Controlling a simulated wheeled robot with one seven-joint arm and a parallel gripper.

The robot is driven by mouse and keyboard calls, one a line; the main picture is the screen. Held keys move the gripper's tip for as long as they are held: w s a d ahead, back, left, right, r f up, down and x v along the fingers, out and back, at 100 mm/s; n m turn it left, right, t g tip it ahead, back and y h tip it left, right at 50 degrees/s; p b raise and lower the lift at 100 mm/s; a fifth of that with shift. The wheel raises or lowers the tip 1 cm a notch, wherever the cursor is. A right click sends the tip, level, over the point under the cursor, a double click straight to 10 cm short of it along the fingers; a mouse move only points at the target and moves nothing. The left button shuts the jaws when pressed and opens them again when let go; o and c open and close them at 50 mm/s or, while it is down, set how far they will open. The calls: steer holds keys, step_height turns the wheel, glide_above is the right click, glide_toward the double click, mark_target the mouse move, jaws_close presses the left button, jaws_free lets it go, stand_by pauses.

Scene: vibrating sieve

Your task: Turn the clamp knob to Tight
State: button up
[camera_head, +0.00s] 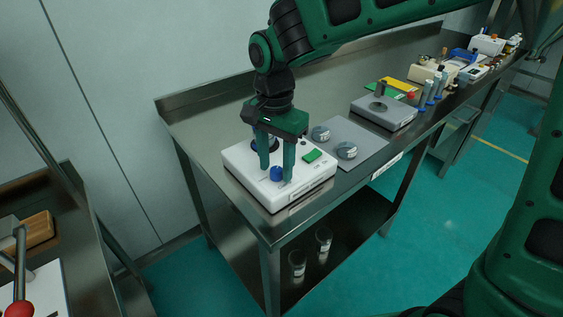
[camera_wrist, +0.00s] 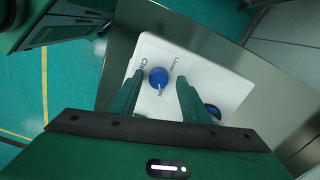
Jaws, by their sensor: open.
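The clamp knob (camera_head: 277,174) is a round blue knob on top of a white device (camera_head: 243,165) at the near end of the steel bench. In the wrist view the knob (camera_wrist: 158,77) has a pale pointer line toward its lower edge, and small lettering lies around it, too small to read fully. My gripper (camera_head: 276,176) is open and points down over the device, its green fingers on either side of the knob. In the wrist view the fingertips (camera_wrist: 158,76) flank the knob with gaps on both sides. Whether they reach knob height is unclear.
A green button (camera_head: 312,155) and a dark round part (camera_wrist: 212,111) are also on the device. A grey apparatus (camera_head: 384,112) and several bottles stand farther along the bench.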

mark_target(276, 168)
step_height(276, 168, up, 11)
steer(key=shift+f, duration=0.2)
stand_by(0.4)
steer(key=s+d+f, duration=0.1)
steer(key=s+d, duration=0.1)
steer(key=d, duration=0.9)
steer(key=s+d+f, duration=0.2)
steer(key=d, duration=0.9)
steer(key=s+d+f+n, duration=0.1)
steer(key=s+d+f, duration=0.2)
steer(key=s+d, duration=0.4)
steer(key=s+d+f+n, duration=0.1)
steer(key=s+d+f, duration=0.3)
steer(key=s+d, duration=0.4)
steer(key=s, duration=0.2)
steer(key=shift+s+d+f, duration=0.15)
steer(key=shift+s, duration=0.15)
